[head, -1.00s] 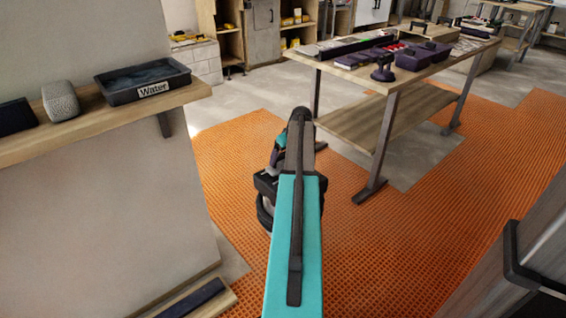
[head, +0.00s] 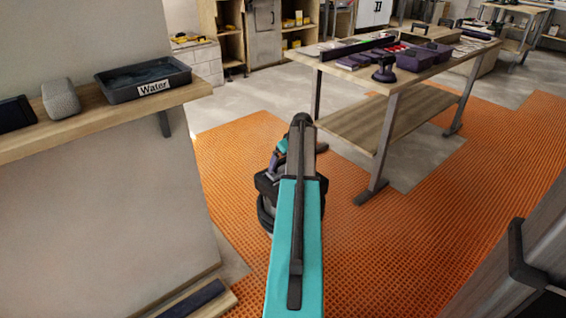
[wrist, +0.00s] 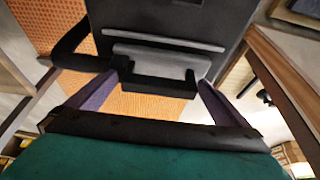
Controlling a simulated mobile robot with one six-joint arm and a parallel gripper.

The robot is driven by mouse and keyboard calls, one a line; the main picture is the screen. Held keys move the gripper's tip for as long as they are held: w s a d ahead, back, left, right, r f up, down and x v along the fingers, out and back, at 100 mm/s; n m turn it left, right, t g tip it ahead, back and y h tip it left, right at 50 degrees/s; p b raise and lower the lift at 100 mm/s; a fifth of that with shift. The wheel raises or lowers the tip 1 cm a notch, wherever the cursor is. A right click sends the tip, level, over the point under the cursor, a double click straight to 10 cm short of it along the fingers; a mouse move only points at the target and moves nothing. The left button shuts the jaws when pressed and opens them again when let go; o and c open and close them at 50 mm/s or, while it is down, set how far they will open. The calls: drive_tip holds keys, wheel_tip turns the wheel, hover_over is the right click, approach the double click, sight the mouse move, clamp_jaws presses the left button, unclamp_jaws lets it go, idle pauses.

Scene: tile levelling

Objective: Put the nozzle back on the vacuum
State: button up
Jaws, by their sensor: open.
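My gripper (wrist: 158,80) is open in the wrist view, its two purple fingers spread apart. A dark panel with grey bars and a black block shows beyond and between the fingers; I cannot tell what it is, or whether it is part of me. Nothing is clearly held. In the head view my teal arm reaches forward over the floor and largely hides the gripper.
A workbench (head: 378,128) stands ahead to the right, with purple bins (head: 413,60) and a dark purple suction-cup-like tool (head: 384,70) on top. A shelf (head: 85,124) at left holds a water tray (head: 143,80). Orange matting (head: 400,240) covers open floor. A dark-handled cabinet (head: 510,270) is at lower right.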

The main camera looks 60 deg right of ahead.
drive_tip(key=p+v, duration=0.3)
drive_tip(key=v, duration=0.9)
drive_tip(key=shift+a+r, duration=0.1)
drive_tip(key=shift+r, duration=0.05)
idle(0.6)
drive_tip(key=w+a+f+g+y+p, duration=0.1)
drive_tip(key=w+a+f+p, duration=0.3)
drive_tip(key=a, duration=0.7)
drive_tip(key=w+a+f+n+g+y+p, duration=0.1)
drive_tip(key=w+a+f+p, duration=0.3)
drive_tip(key=a, duration=0.6)
drive_tip(key=w+a+f+g+y+p, duration=0.1)
drive_tip(key=w+a+f+p, duration=0.1)
drive_tip(key=a+f, duration=0.65)
drive_tip(key=s+a+f+n+g+p, duration=0.1)
drive_tip(key=s+a+p, duration=0.15)
drive_tip(key=a, duration=0.75)
drive_tip(key=s+a+f+g+p, duration=0.1)
drive_tip(key=s+a+g+p, duration=0.15)
drive_tip(key=a, duration=0.75)
drive_tip(key=s+a+n+g+h+p, duration=0.1)
drive_tip(key=s+a+g+p, duration=0.2)
drive_tip(key=s+a+p, duration=0.6)
drive_tip(key=s+a, duration=1)
drive_tip(key=s, duration=0.1)
drive_tip(key=shift+a+r+n+h, duration=0.2)
drive_tip(key=shift+r+n+h, duration=0.1)
drive_tip(key=shift+r+n, duration=0.1)
